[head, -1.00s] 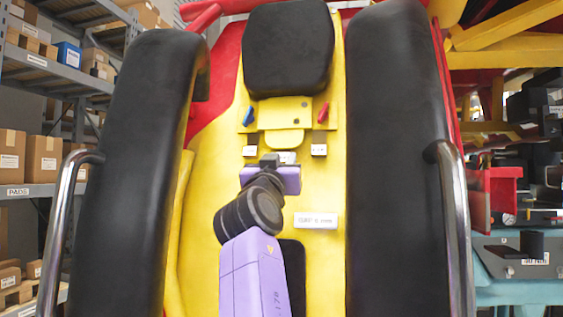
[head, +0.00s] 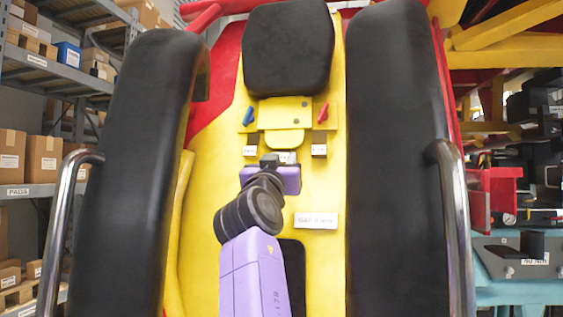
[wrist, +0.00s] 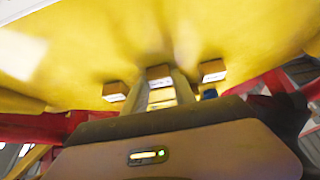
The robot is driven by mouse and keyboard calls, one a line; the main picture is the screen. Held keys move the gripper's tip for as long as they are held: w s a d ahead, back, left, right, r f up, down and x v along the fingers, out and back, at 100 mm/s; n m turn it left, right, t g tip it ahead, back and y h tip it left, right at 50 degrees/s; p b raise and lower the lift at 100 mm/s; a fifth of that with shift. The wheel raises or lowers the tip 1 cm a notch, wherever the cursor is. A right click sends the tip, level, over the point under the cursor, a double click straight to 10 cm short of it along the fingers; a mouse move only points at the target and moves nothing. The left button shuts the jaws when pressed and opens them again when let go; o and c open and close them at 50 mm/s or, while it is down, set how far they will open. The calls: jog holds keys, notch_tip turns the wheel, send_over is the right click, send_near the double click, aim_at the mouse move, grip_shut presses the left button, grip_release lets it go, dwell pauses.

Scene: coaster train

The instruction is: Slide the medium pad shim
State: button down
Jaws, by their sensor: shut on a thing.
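Three small labelled blocks sit in a row on the yellow seat panel: a left one (head: 250,151), a middle one (head: 286,157) and a right one (head: 319,151). I cannot read their labels, so which is the medium pad shim is unclear from print. My gripper (wrist: 160,80) reaches up the panel, its two fingers on either side of the middle block, shut on it. In the head view the middle block is partly hidden by my gripper. The outer blocks also show in the wrist view, left (wrist: 115,92) and right (wrist: 213,70), clear of the fingers.
A yellow bracket (head: 285,117) with a blue lever (head: 249,116) and a red lever (head: 322,113) is above the blocks. Tall black pads stand left (head: 140,170) and right (head: 395,170). A white label plate (head: 316,220) lies lower right of my gripper.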

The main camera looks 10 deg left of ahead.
jog(key=shift+s+f+b, duration=0.2)
jog(key=shift+f+b, duration=0.6)
jog(key=shift+f, duration=0.15)
jog(key=shift+s+f+b, duration=0.2)
jog(key=shift+f+b, duration=0.6)
jog(key=shift+f, duration=0.15)
jog(key=c, duration=1)
grip_release()
jog(key=b+v, duration=0.3)
jog(key=v, duration=0.5)
jog(key=shift+a, duration=0.1)
